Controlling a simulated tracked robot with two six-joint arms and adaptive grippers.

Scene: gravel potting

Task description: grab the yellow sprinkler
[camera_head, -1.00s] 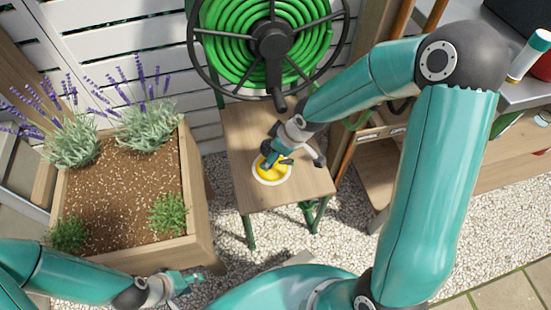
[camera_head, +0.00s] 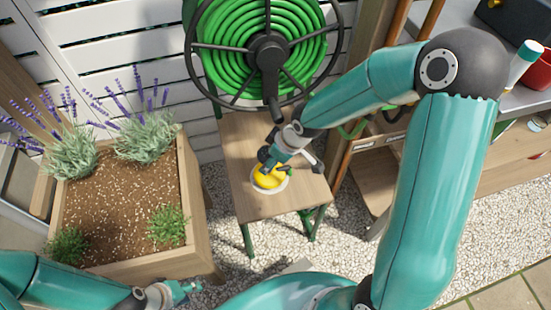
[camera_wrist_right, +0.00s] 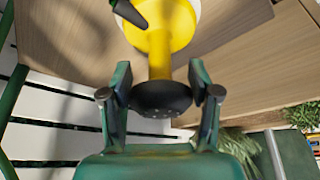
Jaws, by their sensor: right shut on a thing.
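The yellow sprinkler (camera_head: 268,181) stands on a small wooden table, with a white round rim around its base. My right gripper (camera_head: 274,162) reaches down to it from behind and partly covers it in the head view. In the right wrist view the sprinkler (camera_wrist_right: 162,55) has a yellow body and neck with a dark perforated head. My right gripper's fingers (camera_wrist_right: 161,92) stand on both sides of the neck and head, shut on it. My left gripper (camera_head: 188,291) is at the bottom left, far from the sprinkler; its finger opening is too small to judge.
The small wooden table (camera_head: 250,205) has bare room around the sprinkler. A wooden planter (camera_head: 196,200) with soil, lavender and green plants stands at left. A workbench with a red pot (camera_head: 538,72) is at right.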

